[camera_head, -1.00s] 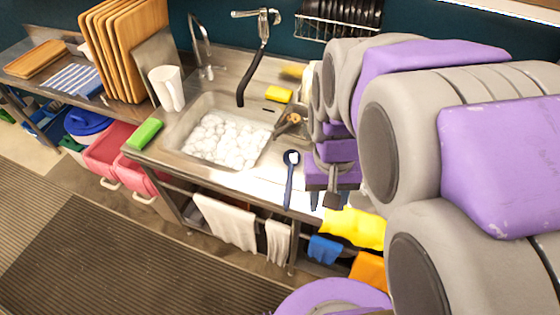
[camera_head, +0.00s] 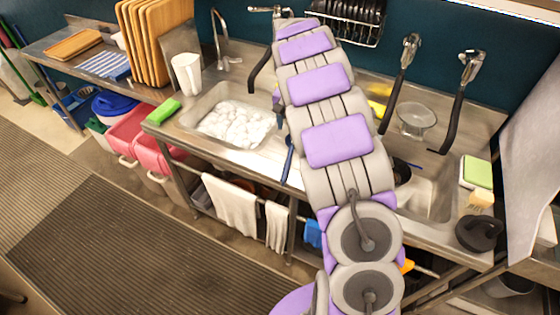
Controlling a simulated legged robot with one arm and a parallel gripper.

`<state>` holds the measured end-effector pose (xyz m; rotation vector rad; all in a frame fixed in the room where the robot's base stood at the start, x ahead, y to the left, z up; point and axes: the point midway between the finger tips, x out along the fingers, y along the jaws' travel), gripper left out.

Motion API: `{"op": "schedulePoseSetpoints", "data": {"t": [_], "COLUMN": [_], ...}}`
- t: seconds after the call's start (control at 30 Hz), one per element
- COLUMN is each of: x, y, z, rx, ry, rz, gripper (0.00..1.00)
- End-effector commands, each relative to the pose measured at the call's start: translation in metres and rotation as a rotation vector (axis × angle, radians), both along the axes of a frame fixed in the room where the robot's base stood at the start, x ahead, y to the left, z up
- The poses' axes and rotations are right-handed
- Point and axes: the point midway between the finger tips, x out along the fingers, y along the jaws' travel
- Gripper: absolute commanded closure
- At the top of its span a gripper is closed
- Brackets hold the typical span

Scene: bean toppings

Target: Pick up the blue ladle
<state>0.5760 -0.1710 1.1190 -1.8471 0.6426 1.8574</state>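The blue ladle (camera_head: 288,162) lies on the steel counter's front strip, right of the foam-filled sink. Its dark blue handle points toward the front edge. Its bowl end is close against my arm's outline and is not clear. My arm rises through the middle of the view and bends over the counter. A small purple and grey part shows at the arm's left side, just above the ladle, and may belong to my gripper. The fingers are hidden behind the arm, so I cannot tell whether they are open or touch the ladle.
The sink with white foam (camera_head: 236,125) is left of the arm. A green sponge (camera_head: 163,111) lies on the left counter, near a white pitcher (camera_head: 187,74). A second sink (camera_head: 428,190), taps and a dark round object (camera_head: 479,233) are at the right. White towels (camera_head: 231,207) hang below.

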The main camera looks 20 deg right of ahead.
Motion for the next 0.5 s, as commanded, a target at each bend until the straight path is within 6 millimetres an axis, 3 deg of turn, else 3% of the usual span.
{"op": "schedulePoseSetpoints", "data": {"t": [0.27,0.5], "x": [0.013,0.012], "y": [-0.007,-0.006], "z": [-0.022,-0.069], "rx": [0.012,0.012], "ry": [-0.007,-0.003], "rz": [-0.01,-0.01], "gripper": [0.45,0.45]}}
